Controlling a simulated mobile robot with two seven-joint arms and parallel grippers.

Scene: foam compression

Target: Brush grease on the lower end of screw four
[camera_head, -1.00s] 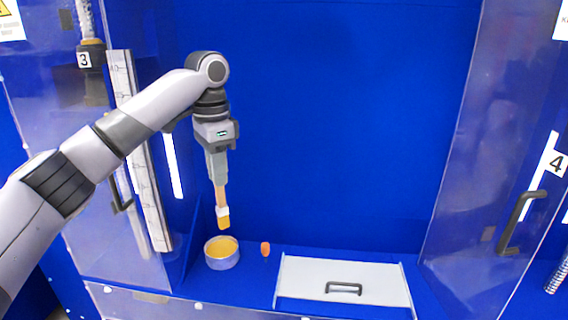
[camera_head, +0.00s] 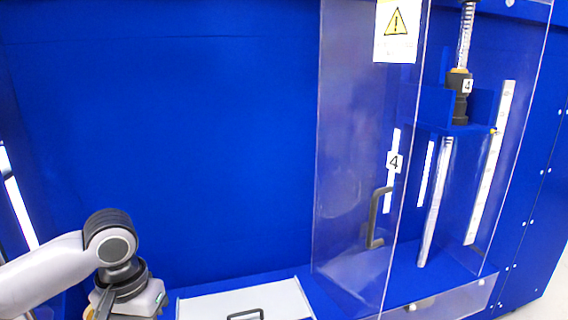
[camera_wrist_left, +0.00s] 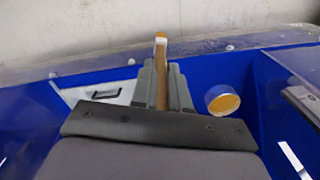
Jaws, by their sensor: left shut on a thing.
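Screw four (camera_head: 435,200) hangs as a long light rod below a blue shelf in the right bay, seen partly through clear panels. Its threaded upper part (camera_head: 465,45) rises above a dark nut housing (camera_head: 460,100) labelled 4. My left gripper (camera_wrist_left: 163,85) is shut on the brush (camera_wrist_left: 162,62) in the left wrist view; the orange bristle end points away from the wrist. In the head view only my left wrist shows at lower left, well away from the screw; the brush is out of frame. The grease tub (camera_wrist_left: 222,100) sits right of the fingers. My right gripper is not in view.
A clear door (camera_head: 360,160) labelled 4, with a dark handle (camera_head: 377,218), stands left of the screw; I cannot tell how far it is open. A white drawer or lid (camera_head: 245,302) lies at the bottom. The space before the blue back wall (camera_head: 180,130) is clear.

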